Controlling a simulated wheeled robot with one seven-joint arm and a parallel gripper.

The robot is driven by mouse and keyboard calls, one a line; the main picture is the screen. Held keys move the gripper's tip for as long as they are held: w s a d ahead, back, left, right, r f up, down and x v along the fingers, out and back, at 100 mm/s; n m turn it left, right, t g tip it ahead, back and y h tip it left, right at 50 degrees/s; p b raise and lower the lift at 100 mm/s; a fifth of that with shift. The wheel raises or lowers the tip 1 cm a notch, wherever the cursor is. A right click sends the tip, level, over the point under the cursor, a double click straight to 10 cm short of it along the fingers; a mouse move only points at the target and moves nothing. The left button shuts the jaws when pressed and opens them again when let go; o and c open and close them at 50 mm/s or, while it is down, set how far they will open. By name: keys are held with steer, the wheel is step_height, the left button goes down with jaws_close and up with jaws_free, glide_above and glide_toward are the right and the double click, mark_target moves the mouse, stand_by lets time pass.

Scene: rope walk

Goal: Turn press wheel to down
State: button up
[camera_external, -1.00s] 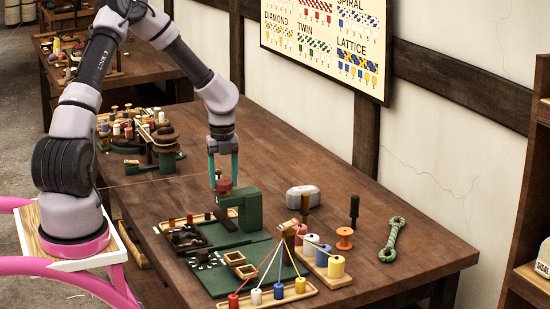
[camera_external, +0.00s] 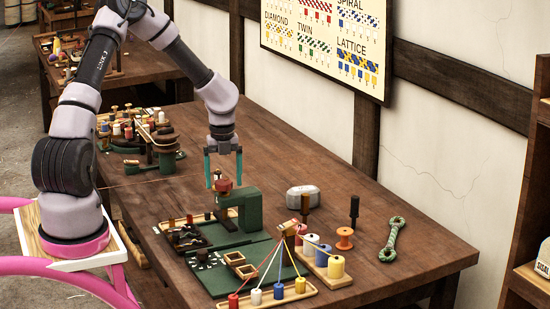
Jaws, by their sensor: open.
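A green press (camera_external: 248,209) stands on the workbench, with a curved arm reaching to the left. A small red wheel-like part (camera_external: 223,186) sits at the top of its left end; I take this to be the press wheel. Its turned position is too small to read. My gripper (camera_external: 224,184) points straight down, with its two teal fingers apart. The fingertips are at the height of the red part, one on each side of it in this view. I cannot tell whether they touch it.
A green mat (camera_external: 245,254) with small trays lies before the press. Bobbins on strings (camera_external: 278,291), a spool rack (camera_external: 322,264), a grey block (camera_external: 303,196) and a green rope piece (camera_external: 392,240) lie nearby. The bench's right rear is clear.

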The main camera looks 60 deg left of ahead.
mark_target(224, 182)
step_height(224, 182, up, 11)
stand_by(0.5)
steer(key=shift+f, duration=0.1)
